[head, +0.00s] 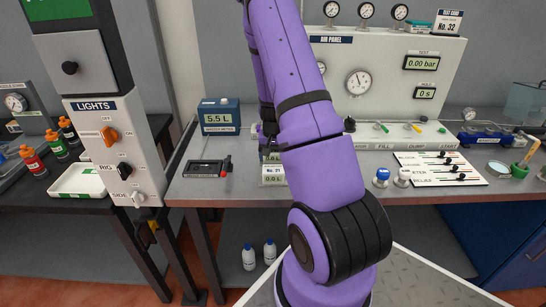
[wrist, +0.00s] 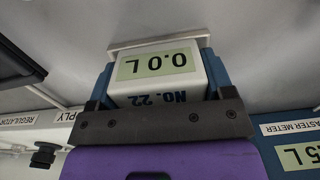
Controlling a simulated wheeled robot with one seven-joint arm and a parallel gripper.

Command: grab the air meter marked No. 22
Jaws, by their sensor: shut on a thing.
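The air meter No. 22 (wrist: 150,88) is a white box with a pale green display reading 0.0 L, upside down in the wrist view. My gripper (wrist: 157,72) is shut on it, with a blue finger against each side. A pale plate or ledge lies along the meter's far edge. I cannot tell whether the meter touches the bench.
The blue master meter (head: 221,117) reading 5.5 L stands left of my arm, and also shows in the wrist view (wrist: 300,157). A dark device (head: 207,168) lies in front of it. The air panel (head: 440,85) rises behind. A valve board (head: 440,169) lies right.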

